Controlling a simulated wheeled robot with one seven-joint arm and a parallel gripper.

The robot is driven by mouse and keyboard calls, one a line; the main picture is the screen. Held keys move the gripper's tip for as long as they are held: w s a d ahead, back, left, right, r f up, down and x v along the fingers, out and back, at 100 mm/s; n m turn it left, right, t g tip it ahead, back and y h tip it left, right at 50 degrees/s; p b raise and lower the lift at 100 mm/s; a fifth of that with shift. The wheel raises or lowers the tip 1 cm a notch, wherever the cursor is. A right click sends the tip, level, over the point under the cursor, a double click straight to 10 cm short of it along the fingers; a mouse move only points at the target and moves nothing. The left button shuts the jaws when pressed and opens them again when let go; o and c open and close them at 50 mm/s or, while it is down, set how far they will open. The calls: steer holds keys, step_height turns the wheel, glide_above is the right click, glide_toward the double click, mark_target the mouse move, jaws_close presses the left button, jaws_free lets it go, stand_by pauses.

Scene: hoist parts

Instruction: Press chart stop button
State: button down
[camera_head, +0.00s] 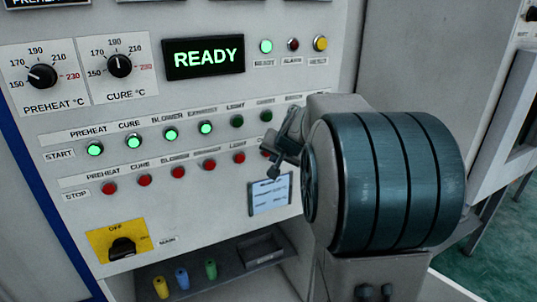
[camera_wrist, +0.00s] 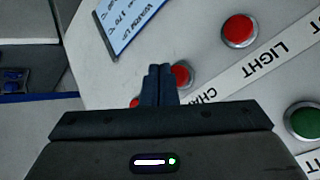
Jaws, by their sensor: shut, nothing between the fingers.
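The chart stop button (camera_wrist: 183,74) is a round red button in the wrist view, partly covered by my fingers. Part of its label, "CHA", shows beside it. My gripper (camera_wrist: 160,70) is shut and empty, with its fingertips overlapping the button's left side in the picture. I cannot tell whether they touch it. In the head view my gripper (camera_head: 269,146) is at the right end of the red stop row and hides the chart stop button there.
The light stop button (camera_wrist: 239,30) is near my fingers, and another red button (camera_wrist: 135,103) is mostly hidden behind them. A green start button (camera_head: 237,121) is dim. The display (camera_head: 203,57) reads READY. A small blue-edged card (camera_head: 270,194) hangs below the stop row.

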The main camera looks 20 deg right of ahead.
steer(key=shift+s+b, duration=0.8)
steer(key=shift+s, duration=1.5)
